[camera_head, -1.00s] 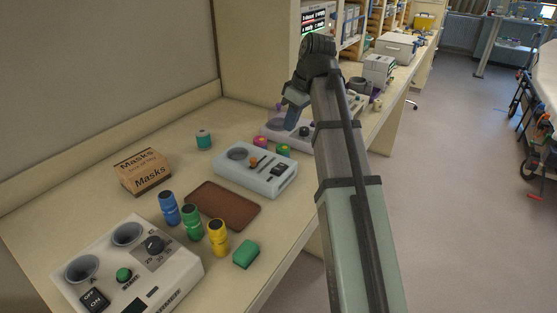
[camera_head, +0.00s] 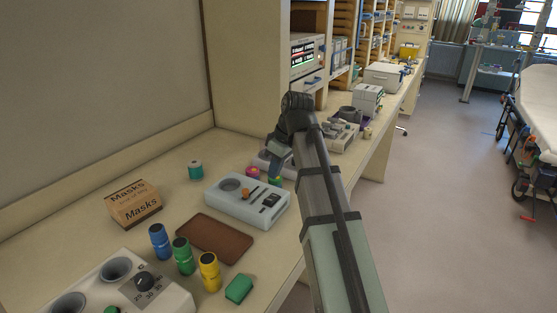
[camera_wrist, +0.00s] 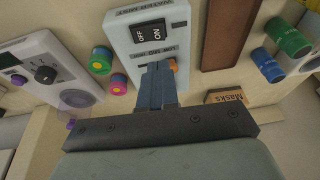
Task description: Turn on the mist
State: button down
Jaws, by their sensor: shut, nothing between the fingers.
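The mist unit (camera_head: 232,213) is a pale blue-grey box in the middle of the bench. It has a round recess, an orange slider knob (camera_head: 245,192) and a dark rocker switch (camera_head: 271,200). Contact cannot be told. In the head view my gripper (camera_head: 275,167) is at the unit's far edge.
A brown tray (camera_head: 214,237), blue, green and yellow bottles (camera_head: 183,255) and a green block (camera_head: 238,289) lie nearer. A masks box (camera_head: 133,205) stands left. Pink and green spools (camera_wrist: 118,84) and another white device (camera_wrist: 50,70) are close beside the unit.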

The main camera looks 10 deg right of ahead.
aim_at(268, 201)
jog(key=shift+s+d+x, duration=0.1)
jog(key=shift+s+x, duration=0.1)
jog(key=shift+x, duration=1.05)
jog(key=shift+s+d+x, duration=0.1)
jog(key=shift+s+x, duration=0.15)
jog(key=shift+x, duration=1)
jog(key=shift+s+d+x, duration=0.1)
jog(key=shift+s+x, duration=0.1)
jog(key=shift+x, duration=1.05)
jog(key=shift+a+f, duration=0.1)
jog(key=shift+f, duration=0.05)
jog(key=shift+s+a+f+t+h, duration=0.2)
jog(key=shift+s+f+t+h, duration=0.1)
jog(key=shift+f+t+h, duration=0.25)
jog(key=shift+w+r, duration=0.15)
jog(key=shift+w, duration=0.1)
jog(key=shift+w+d, duration=0.1)
jog(key=shift+d, duration=0.05)
jog(key=shift+w+d+r, duration=0.25)
jog(key=shift+w+d, duration=0.15)
jog(key=shift+d, duration=0.05)
jog(key=shift+r, duration=0.1)
jog(key=shift+r, duration=0.5)
jog(key=a+v, duration=0.1)
jog(key=v, duration=1.1)
jog(key=shift+s+a+r, duration=0.3)
jog(key=shift+s+a, duration=0.1)
jog(key=shift+s, duration=0.1)
